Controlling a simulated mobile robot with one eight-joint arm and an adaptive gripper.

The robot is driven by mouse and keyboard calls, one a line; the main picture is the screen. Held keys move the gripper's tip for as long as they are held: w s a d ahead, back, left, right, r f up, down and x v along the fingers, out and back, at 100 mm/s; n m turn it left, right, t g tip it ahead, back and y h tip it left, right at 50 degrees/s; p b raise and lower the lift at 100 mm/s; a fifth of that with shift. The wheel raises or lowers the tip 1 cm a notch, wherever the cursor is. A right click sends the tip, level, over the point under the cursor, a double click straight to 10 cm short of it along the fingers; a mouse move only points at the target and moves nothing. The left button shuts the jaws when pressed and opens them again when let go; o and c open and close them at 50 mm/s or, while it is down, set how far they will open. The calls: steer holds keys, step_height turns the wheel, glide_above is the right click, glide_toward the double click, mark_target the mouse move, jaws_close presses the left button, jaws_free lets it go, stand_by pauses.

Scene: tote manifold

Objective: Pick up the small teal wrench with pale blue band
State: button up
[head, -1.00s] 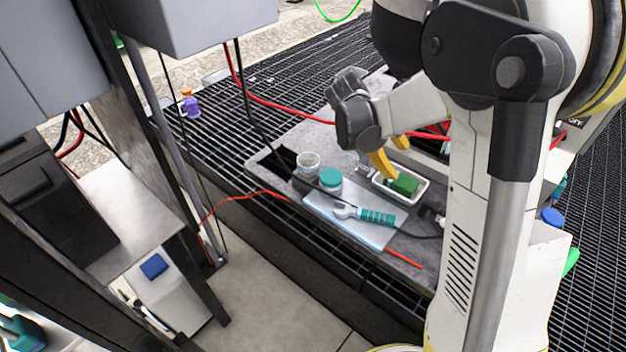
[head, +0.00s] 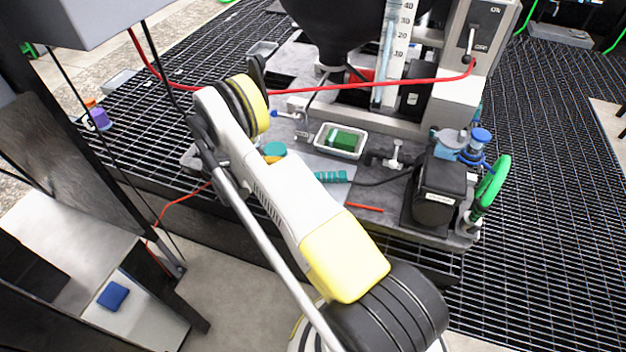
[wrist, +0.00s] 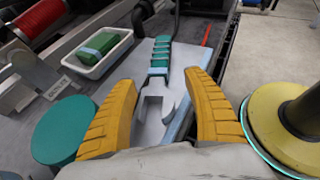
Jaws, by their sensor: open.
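The teal wrench with pale blue bands (wrist: 160,58) lies on a pale flat plate (wrist: 184,72) in the wrist view. Its grey open jaw points toward me and its teal handle points away. My gripper (wrist: 168,85) is open, with its two yellow fingers on either side of the wrench's grey head. Nothing is between the fingertips but the wrench and plate, and I cannot tell the height above them.
A teal round lid (wrist: 64,130) is close beside the left finger. A white tray (wrist: 122,42) with a green block (wrist: 99,44) stands beyond it at left. A red rod (head: 364,207) and black pump (head: 437,192) are right of the plate in the head view.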

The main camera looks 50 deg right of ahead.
mark_target(316, 175)
steer(key=b+x, duration=0.1)
steer(key=x, duration=0.2)
steer(key=b+x, duration=0.2)
steer(key=x, duration=0.2)
steer(key=shift+s+d+r, duration=0.1)
steer(key=shift+d, duration=0.3)
jaws_close()
